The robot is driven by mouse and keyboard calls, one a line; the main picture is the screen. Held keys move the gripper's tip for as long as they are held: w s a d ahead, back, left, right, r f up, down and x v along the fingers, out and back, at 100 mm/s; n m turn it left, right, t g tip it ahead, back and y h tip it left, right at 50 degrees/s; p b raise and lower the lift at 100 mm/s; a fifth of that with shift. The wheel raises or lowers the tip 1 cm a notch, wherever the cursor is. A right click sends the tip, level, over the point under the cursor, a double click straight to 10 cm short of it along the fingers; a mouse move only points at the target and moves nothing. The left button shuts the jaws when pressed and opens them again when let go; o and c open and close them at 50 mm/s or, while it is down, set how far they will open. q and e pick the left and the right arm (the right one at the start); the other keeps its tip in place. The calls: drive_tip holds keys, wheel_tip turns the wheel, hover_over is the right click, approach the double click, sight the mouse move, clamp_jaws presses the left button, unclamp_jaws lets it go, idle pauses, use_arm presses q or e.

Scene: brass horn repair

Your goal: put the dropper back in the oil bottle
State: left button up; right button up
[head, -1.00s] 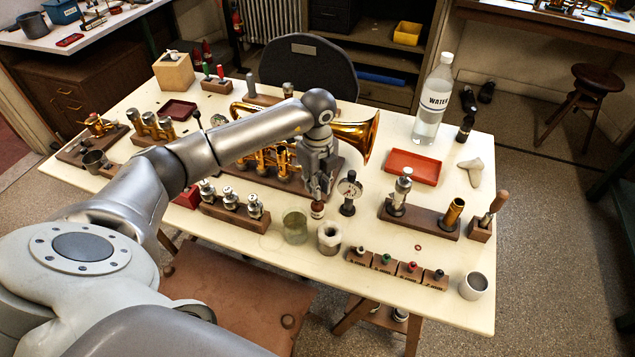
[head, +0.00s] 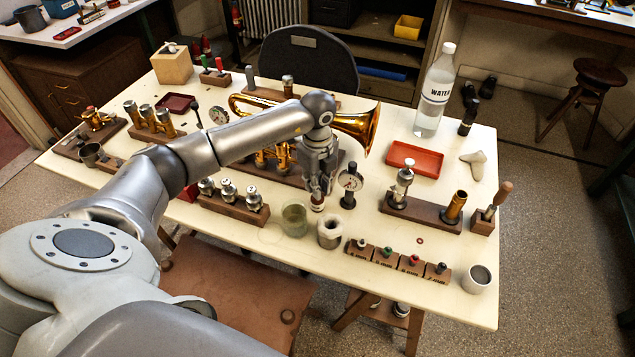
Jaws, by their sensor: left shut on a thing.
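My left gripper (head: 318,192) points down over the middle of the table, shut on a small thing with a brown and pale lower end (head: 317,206). It looks like the dropper, but the fingers hide most of it. A small pale, open-mouthed vessel (head: 330,233), perhaps the oil bottle, stands upright just in front of the gripper and slightly right. A glass jar (head: 294,220) with a yellowish tint stands left of it. The held end shows just behind these two; whether it touches the table is unclear. My right gripper is not in view.
A block of valves (head: 232,205) is left, and labelled wooden blocks (head: 398,262) with small caps are front right.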

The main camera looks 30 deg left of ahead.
use_arm(q)
drive_tip(key=o, duration=0.8)
wheel_tip(320, 180, up, 12)
drive_tip(key=shift+f, duration=0.1)
idle(0.7)
